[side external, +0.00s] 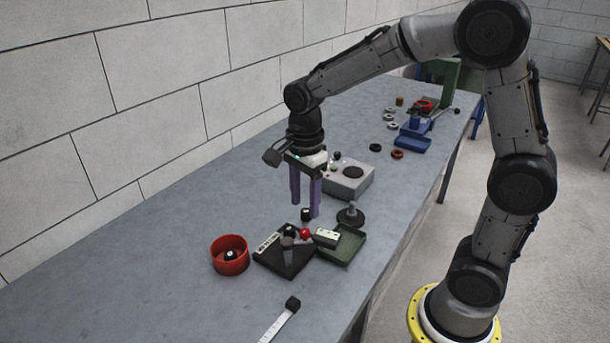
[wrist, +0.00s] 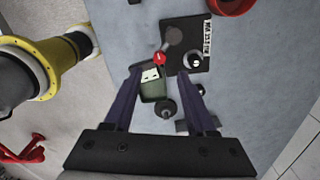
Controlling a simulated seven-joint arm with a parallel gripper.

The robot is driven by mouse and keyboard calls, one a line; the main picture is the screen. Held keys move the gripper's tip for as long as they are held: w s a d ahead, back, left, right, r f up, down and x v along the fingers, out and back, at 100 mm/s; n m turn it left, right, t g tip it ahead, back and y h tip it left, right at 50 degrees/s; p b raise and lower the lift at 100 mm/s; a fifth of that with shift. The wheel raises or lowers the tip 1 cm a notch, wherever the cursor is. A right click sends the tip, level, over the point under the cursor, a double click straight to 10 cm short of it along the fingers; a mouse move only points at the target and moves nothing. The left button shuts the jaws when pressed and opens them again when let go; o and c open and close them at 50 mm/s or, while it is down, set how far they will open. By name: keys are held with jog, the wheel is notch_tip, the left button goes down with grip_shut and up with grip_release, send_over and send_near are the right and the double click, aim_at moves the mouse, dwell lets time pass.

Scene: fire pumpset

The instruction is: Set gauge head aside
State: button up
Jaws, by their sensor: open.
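In the wrist view the gauge head (wrist: 194,62) is just beyond the right fingertip, outside the jaws. My gripper (side external: 306,209) points down, open and empty, with purple fingers. In the wrist view its fingertips (wrist: 160,70) frame the red knob (wrist: 159,58) and the white block (wrist: 150,75). Whether a finger touches the gauge head cannot be told.
A red bowl (side external: 230,263) holds a small black-and-white piece. A green tray (side external: 345,246), a black stand with a post (side external: 350,215) and a grey box (side external: 350,184) are close by. A ruler (side external: 277,325) lies in front. The table left of the bowl is clear.

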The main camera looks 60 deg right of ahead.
notch_tip(320, 180, up, 7)
jog(key=shift+f, duration=0.15)
dwell(0.4)
jog(key=s+r+n+t, duration=0.35)
jog(key=s+r, duration=0.25)
jog(key=s, duration=0.4)
jog(key=s+f+n+t, duration=0.2)
jog(key=s+f+n, duration=0.3)
jog(key=n, duration=1.2)
jog(key=s, duration=0.2)
jog(key=shift+s, duration=0.35)
